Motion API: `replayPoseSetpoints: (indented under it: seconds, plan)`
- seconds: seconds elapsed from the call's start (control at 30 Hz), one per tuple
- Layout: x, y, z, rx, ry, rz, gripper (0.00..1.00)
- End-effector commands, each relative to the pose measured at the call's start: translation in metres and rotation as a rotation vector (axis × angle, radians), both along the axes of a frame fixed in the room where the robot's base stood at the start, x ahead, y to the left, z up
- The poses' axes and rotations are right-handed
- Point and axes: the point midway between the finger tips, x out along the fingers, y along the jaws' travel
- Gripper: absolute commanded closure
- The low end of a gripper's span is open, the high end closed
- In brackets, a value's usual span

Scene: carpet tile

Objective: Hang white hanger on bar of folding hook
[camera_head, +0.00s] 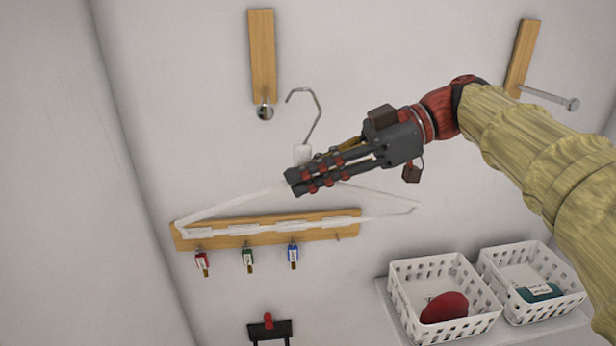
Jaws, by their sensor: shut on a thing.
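The white hanger (230,205) is held in front of the wall, its metal hook (319,112) pointing up and opening to the left. My gripper (296,181) is shut on the hanger near its neck, and its fingers hide part of the upper right arm. One wooden wall strip (262,55) has a bar seen nearly end-on (264,112) at its foot, left of the hanger hook's tip and apart from it in the picture. Another wooden strip (521,58) at right has a metal bar (550,97) sticking out. I cannot tell which is the folding hook.
Behind the hanger is a wooden key rack (270,237) with red (202,262), green (247,258) and blue (293,254) tagged keys. Two white baskets (405,300) (495,262) stand on a shelf at lower right. A black item with a red clip (268,322) is below.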

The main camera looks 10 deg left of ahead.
Motion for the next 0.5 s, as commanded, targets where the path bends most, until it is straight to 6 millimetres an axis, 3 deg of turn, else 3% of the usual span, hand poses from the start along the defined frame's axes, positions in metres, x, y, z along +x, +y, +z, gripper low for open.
replayPoseSetpoints:
  seconds: [0.5]
  plan:
    - [0.046, 0.011, 0.001, 0.000, 0.001, 0.001, 1.00]
